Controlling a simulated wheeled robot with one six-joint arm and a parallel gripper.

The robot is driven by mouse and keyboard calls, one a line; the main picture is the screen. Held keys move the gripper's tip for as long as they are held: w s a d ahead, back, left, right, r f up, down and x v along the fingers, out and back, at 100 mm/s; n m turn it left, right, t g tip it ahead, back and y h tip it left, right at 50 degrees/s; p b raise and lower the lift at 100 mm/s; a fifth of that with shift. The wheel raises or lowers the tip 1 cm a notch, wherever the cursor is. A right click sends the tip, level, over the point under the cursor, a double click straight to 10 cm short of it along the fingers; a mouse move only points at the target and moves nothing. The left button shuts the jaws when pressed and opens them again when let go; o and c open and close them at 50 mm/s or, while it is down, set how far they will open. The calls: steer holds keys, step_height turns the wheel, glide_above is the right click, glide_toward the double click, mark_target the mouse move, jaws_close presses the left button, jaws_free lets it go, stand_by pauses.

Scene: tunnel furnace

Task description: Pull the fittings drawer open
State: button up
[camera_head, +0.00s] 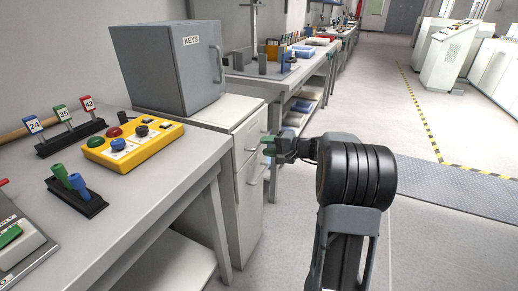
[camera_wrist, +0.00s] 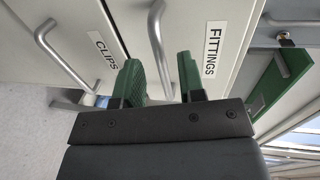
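The fittings drawer (camera_wrist: 232,30) has a pale front and a label reading FITTINGS in the wrist view. Its front looks flush with the cabinet. Its grey bar handle (camera_wrist: 157,35) runs between the two green fingers of my gripper (camera_wrist: 160,80). The fingers are apart, with a visible gap on each side of the handle, and hold nothing. In the head view my gripper (camera_head: 269,145) is at the upper front of the pale drawer cabinet (camera_head: 226,180); the fingers partly hide the handle there.
The clips drawer (camera_wrist: 85,35) with its own handle (camera_wrist: 60,58) is beside the fittings drawer. A grey KEYS box (camera_head: 185,60) stands on the cabinet. A workbench (camera_head: 165,175) with a yellow button box (camera_head: 135,143) stands at left. Floor in front of the cabinet is clear.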

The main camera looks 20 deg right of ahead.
mark_target(258, 146)
steer(key=shift+x, duration=1.85)
steer(key=shift+c, duration=0.4)
jaws_close()
